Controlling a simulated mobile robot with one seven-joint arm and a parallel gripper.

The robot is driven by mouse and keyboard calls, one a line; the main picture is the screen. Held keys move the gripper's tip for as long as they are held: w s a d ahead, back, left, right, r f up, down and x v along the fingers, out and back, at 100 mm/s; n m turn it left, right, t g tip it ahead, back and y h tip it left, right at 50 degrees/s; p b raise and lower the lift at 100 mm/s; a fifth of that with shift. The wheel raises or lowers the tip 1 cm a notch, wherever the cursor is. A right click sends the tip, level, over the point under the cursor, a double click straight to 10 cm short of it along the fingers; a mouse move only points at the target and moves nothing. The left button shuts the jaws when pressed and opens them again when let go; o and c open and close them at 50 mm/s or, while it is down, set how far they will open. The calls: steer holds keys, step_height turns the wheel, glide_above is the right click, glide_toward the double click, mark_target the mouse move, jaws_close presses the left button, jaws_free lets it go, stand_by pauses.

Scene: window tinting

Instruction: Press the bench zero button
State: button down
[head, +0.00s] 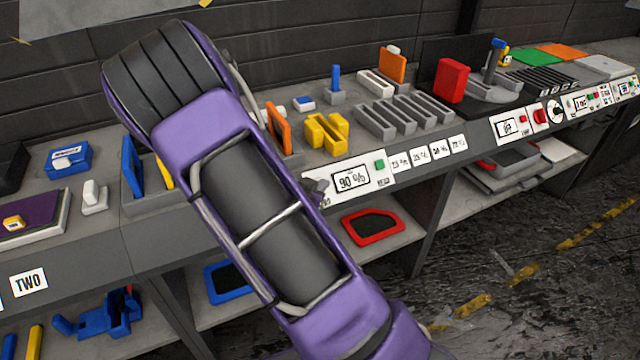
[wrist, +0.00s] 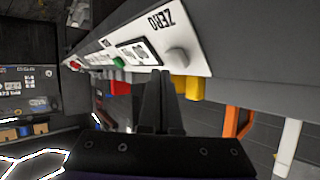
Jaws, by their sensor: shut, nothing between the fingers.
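The bench panel (head: 337,172) carries a "90 %" display (head: 352,180) in the head view. In the wrist view the same panel (wrist: 205,62) appears turned, with the word ZERO near a grey round button (wrist: 178,57). This zero button cannot be clearly made out in the head view, where my gripper is near it. My gripper (wrist: 163,76) is shut and empty. Its fingertips are close to the zero button, slightly to its lower left in the wrist view; whether they touch the panel I cannot tell. My arm hides most of the gripper in the head view.
A green button (head: 380,164) sits right of the display. Yellow blocks (head: 326,132), an orange plate (head: 278,130) and a grey slotted rack (head: 403,116) stand on the bench behind the panel. A red frame (head: 373,227) lies on the shelf below. Open floor lies at the lower right.

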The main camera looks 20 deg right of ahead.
steer(key=shift+f, duration=0.1)
steer(key=shift+w+f, duration=0.2)
steer(key=shift+w, duration=0.1)
steer(key=shift+w+f+b, duration=0.3)
steer(key=shift+f+b, duration=0.05)
steer(key=shift+b, duration=0.1)
stand_by(0.6)
steer(key=shift+r, duration=0.1)
steer(key=shift+s+r+p, duration=0.4)
steer(key=shift+s+r, duration=0.15)
steer(key=shift+s, duration=0.05)
steer(key=shift+s+r+p, duration=1.2)
steer(key=shift+s+r, duration=0.6)
